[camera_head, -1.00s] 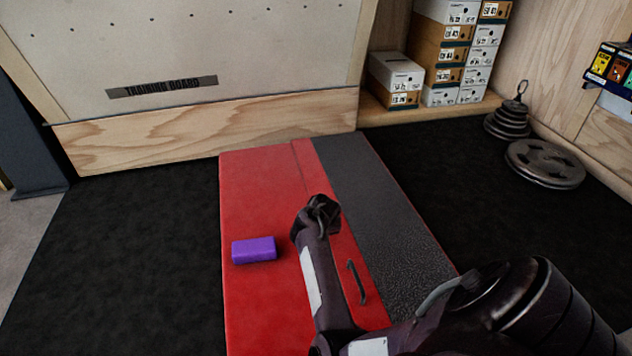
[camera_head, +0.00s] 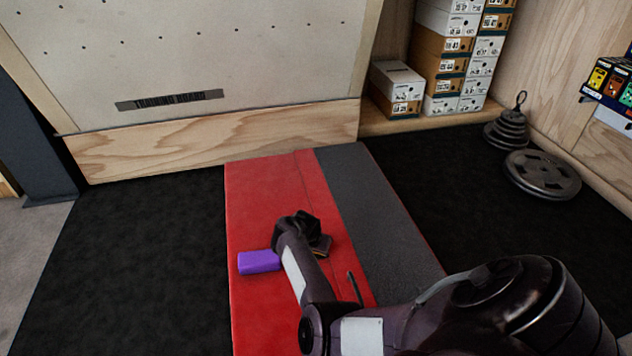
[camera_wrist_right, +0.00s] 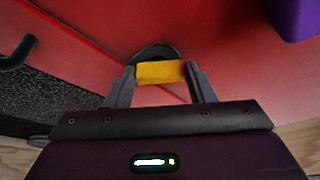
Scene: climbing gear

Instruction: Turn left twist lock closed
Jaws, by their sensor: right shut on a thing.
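In the right wrist view, a twist lock shows as a yellow tab (camera_wrist_right: 160,72) in front of a dark round base (camera_wrist_right: 154,51) on the red pad. My right gripper (camera_wrist_right: 161,78) has one finger on each side of the yellow tab and is shut on it. The tab lies crosswise between the fingers. In the head view, my right gripper (camera_head: 318,246) is low over the red pad, just right of the purple block. My wrist hides most of the lock there. My left gripper is in neither view.
The red pad (camera_head: 262,190) has a grey strip (camera_head: 368,205) and a dark handle (camera_head: 355,288). A purple block (camera_head: 259,262) lies on it close to my right wrist. The training board (camera_head: 190,60) stands behind. Weight plates (camera_head: 542,173) and shoe boxes (camera_head: 397,80) are at the right.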

